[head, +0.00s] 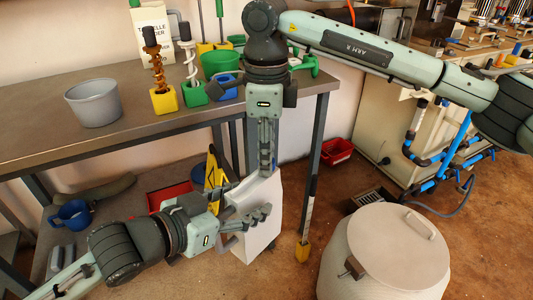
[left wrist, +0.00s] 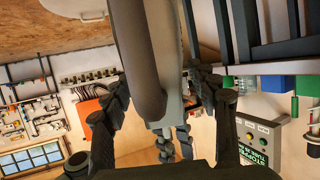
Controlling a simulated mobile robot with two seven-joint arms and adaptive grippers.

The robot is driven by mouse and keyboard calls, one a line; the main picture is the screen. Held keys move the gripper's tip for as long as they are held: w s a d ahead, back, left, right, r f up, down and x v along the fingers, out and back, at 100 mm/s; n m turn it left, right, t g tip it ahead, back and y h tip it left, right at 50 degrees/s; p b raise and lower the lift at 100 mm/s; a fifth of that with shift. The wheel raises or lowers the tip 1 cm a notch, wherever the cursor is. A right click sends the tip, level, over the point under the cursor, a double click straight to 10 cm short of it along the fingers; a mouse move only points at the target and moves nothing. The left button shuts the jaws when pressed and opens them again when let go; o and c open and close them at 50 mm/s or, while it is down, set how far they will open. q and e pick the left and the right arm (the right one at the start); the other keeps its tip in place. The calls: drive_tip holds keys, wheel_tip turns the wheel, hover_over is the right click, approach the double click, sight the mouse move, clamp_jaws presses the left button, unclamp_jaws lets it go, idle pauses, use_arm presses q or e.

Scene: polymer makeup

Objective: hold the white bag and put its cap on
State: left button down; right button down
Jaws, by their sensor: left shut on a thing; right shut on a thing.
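The white bag (head: 262,238) stands tilted above the floor by the table's front edge. My left gripper (head: 262,215) is shut on it from the left, with a finger across its face. A grey handle-like part (head: 232,243) shows at the bag's lower left. In the left wrist view, a thick grey-brown bar (left wrist: 138,60) runs between the fingers of my left gripper (left wrist: 160,95). My right gripper (head: 266,170) points down at the bag's top and is shut on the cap, which its fingers hide. Its fingers also show in the left wrist view (left wrist: 174,145).
The metal table (head: 40,148) holds a grey bucket (head: 93,103), green and blue pots and tools. A white lidded drum (head: 385,255) stands at the right. A red bin (head: 337,151) and blue pipes (head: 440,160) are behind. A blue mug (head: 72,215) is on the lower shelf.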

drive_tip(key=m, duration=0.7)
drive_tip(key=c, duration=1.2)
unclamp_jaws()
drive_tip(key=shift+r, duration=2.25)
drive_tip(key=shift+c, duration=0.4)
drive_tip(key=r+n, duration=0.1)
drive_tip(key=n, duration=0.1)
drive_tip(key=r+n, duration=0.1)
drive_tip(key=n, duration=0.2)
drive_tip(key=r+n, duration=0.1)
drive_tip(key=n, duration=0.2)
drive_tip(key=shift+r+n, duration=0.25)
drive_tip(key=shift+n, duration=0.15)
